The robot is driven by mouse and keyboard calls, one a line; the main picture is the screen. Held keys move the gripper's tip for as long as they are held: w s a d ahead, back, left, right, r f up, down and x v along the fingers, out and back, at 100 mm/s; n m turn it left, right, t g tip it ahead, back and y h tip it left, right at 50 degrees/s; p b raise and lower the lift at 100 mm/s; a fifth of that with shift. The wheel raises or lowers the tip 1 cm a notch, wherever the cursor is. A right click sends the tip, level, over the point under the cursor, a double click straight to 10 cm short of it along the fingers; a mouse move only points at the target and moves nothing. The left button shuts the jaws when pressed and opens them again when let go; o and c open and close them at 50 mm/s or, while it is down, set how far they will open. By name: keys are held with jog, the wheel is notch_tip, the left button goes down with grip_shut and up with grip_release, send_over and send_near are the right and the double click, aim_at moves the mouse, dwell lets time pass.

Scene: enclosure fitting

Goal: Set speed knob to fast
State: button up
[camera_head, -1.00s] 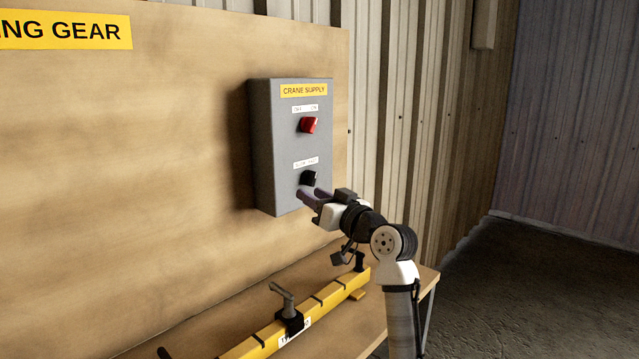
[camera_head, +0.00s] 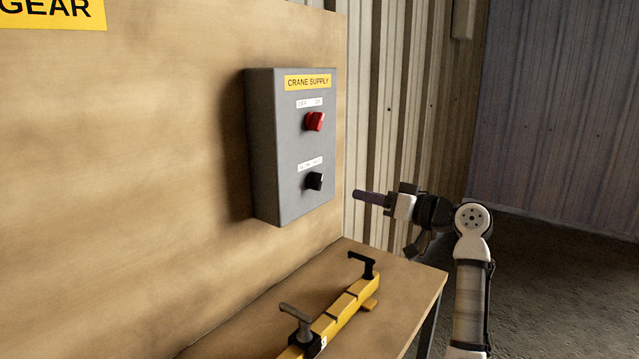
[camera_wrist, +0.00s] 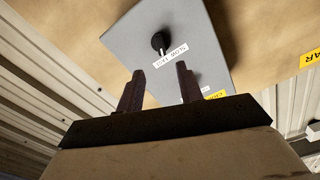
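The speed knob (camera_head: 315,181) is a small black knob low on the grey crane supply box (camera_head: 265,150), below a small white label (camera_head: 310,164) reading slow and fast. Its pale mark seems to point up and right, towards the fast side, but it is small. The knob also shows in the wrist view (camera_wrist: 159,41), beyond my fingertips. My gripper (camera_head: 360,196) is to the right of the box, apart from the knob. In the wrist view my gripper (camera_wrist: 158,80) has its two fingers spread with nothing between them.
A red knob (camera_head: 315,121) sits above the speed knob on the same box. A wooden bench (camera_head: 405,285) below carries a yellow bar (camera_head: 345,310) with upright handles. Corrugated wall (camera_head: 400,120) stands behind; there is open floor at the right.

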aim_at(321, 184)
jog(key=p+x, duration=0.3)
jog(key=x, duration=0.8)
jog(key=shift+a+r, duration=0.1)
jog(key=shift+w+a+p, duration=0.3)
jog(key=shift+w+a, duration=0.1)
jog(key=shift+a, duration=0.1)
